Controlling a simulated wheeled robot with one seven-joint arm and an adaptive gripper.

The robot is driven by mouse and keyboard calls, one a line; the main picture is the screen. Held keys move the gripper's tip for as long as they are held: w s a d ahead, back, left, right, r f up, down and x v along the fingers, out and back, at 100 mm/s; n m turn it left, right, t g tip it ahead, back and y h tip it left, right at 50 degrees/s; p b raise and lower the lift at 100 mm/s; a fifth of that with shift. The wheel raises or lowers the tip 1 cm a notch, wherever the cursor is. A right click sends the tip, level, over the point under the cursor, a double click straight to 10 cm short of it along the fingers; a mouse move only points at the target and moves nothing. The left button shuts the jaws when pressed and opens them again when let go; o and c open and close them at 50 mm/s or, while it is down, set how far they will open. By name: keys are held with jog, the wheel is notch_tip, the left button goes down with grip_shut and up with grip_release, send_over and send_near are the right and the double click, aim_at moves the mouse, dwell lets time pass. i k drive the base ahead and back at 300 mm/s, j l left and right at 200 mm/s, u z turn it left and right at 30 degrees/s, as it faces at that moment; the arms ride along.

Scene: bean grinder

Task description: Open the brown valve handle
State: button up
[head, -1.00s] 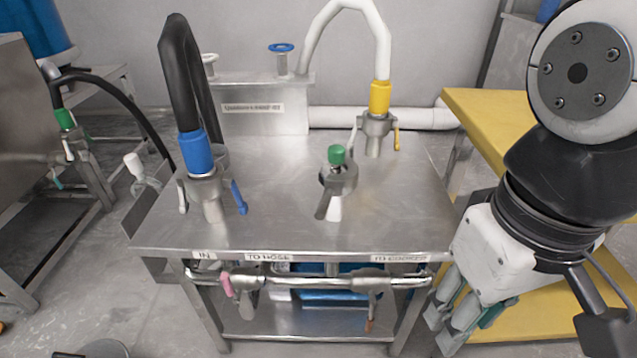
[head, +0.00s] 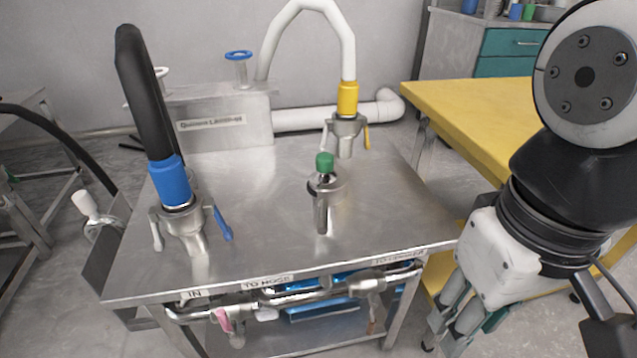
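A small brown handle (head: 371,322) hangs below the right part of the front pipe, under the "to cooker" end of the steel table (head: 270,235). It is small and partly in shadow. Its valve body (head: 367,286) sits on the pipe just above. My gripper (head: 445,338) hangs at the lower right, to the right of the brown handle and apart from it in the picture. Its fingers point down and left, with nothing seen between them. Their opening is unclear from this angle.
A pink handle (head: 223,320) hangs from the left part of the same pipe (head: 290,297). The tabletop carries a green-topped valve (head: 325,165), a blue-collared hose (head: 170,180) and a yellow-collared hose (head: 348,98). A yellow table (head: 470,120) stands at the right.

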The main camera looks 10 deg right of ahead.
aim_at(371, 327)
jog(key=k+l+u, duration=0.25)
jog(key=l, duration=0.2)
jog(key=k+l+u, duration=0.2)
jog(key=k+l, duration=0.15)
jog(key=l+u, duration=0.1)
jog(key=l, duration=0.15)
